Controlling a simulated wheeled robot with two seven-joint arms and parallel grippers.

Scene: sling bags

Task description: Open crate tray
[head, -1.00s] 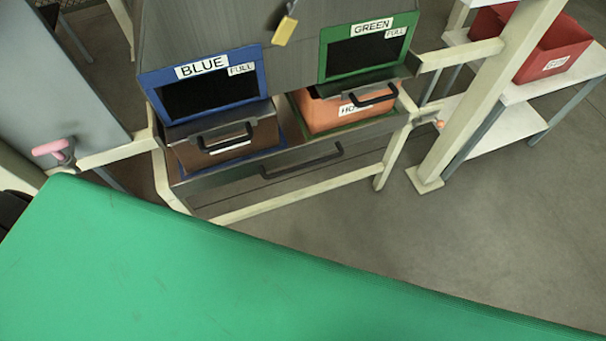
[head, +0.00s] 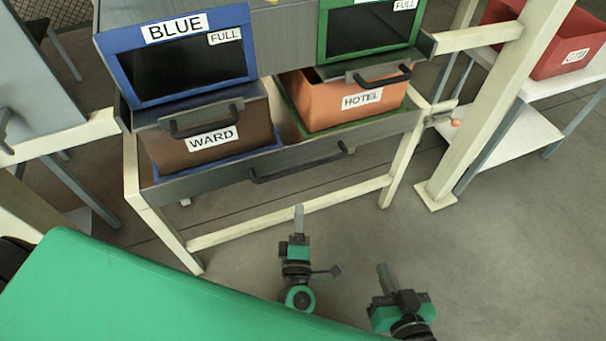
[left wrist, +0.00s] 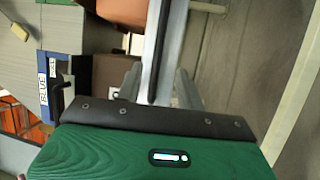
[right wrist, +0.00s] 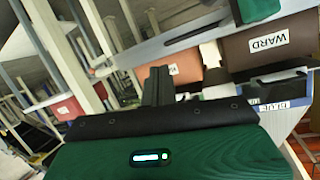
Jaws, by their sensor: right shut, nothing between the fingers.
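The crate tray (head: 215,179) is a dark grey drawer-like tray under the cabinet, with a long dark bar handle (head: 300,165) on its front. A brown crate labelled WARD (head: 175,150) and an orange crate labelled HOTEL (head: 335,100) sit in it. My left gripper (head: 299,215) appears below the handle, in front of the tray; its two fingers stand apart in the left wrist view (left wrist: 158,85), with the grey tray edge beyond. My right gripper (head: 383,272) is lower and to the right, apart from the tray, its fingers together and empty in the right wrist view (right wrist: 158,85).
Blue (head: 180,55) and green (head: 370,30) FULL-labelled frames with handled flaps sit above the crates. A cream post (head: 480,110) and a white shelf with a red bin (head: 550,45) stand at right. A green surface (head: 110,300) fills the lower left. Floor before the tray is clear.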

